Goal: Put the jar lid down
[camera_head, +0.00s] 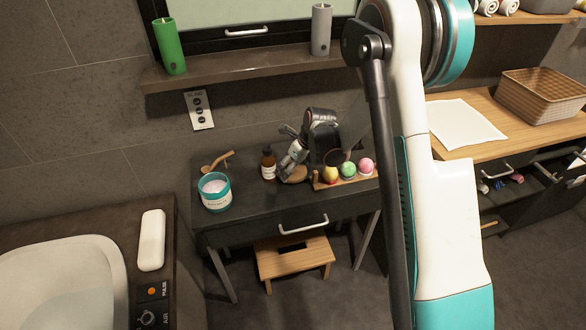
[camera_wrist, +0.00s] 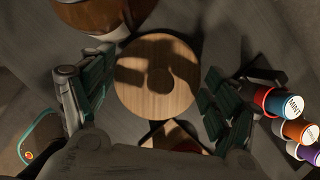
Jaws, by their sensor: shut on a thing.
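The jar lid is a round, pale wooden disc (camera_head: 297,176) low over the dark vanity table, right of the brown bottle. It fills the middle of the wrist view (camera_wrist: 150,90), with a shadow across its top. My gripper (camera_head: 291,163) is shut on the lid, with one finger on each side in the wrist view (camera_wrist: 158,95). I cannot tell whether the lid touches the table. The open teal jar (camera_head: 214,192), with white contents, stands upright on the left of the table (camera_head: 240,219).
The brown bottle (camera_head: 268,165) stands close left of the lid. A wooden tray (camera_head: 345,181) with coloured balls is close on the right. A wooden brush or scoop (camera_head: 217,162) lies behind the jar. The front strip of table is clear.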

